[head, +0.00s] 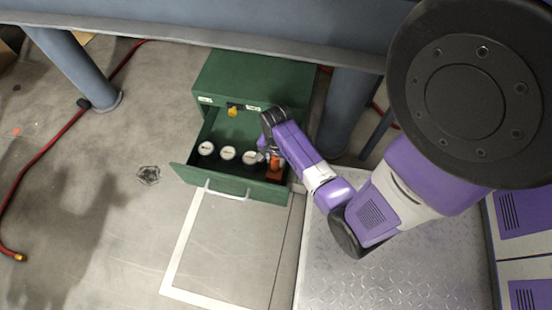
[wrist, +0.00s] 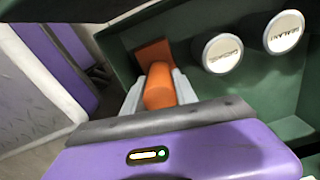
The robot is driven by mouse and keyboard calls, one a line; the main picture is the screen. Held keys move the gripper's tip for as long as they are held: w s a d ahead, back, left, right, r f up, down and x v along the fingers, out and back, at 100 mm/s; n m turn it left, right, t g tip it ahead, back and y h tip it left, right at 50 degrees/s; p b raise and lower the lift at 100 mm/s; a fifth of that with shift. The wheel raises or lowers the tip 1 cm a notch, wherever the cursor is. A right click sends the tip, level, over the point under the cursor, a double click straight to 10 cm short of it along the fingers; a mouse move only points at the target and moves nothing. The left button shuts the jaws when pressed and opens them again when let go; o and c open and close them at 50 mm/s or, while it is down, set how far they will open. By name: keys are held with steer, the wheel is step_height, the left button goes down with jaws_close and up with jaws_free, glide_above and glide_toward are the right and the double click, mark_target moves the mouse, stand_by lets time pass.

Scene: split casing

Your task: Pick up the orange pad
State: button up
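The orange pad (head: 274,166) is in the right end of the open green drawer (head: 232,187). In the wrist view the orange pad (wrist: 160,87) shows as a rounded block with a flat orange part behind it. My gripper (head: 268,157) reaches down into the drawer. In the wrist view the two grey fingers of my gripper (wrist: 159,90) stand on either side of the rounded block, with no visible gap, so it looks shut on the pad. The pad's underside is hidden.
Several white-capped round containers (head: 228,153) stand in the drawer left of the pad; two show close by in the wrist view (wrist: 222,53). The green cabinet (head: 256,80) has a yellow item (head: 233,111) at its front. A blue-grey bench (head: 230,38) overhangs it.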

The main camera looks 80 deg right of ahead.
jaws_close()
stand_by(1.1)
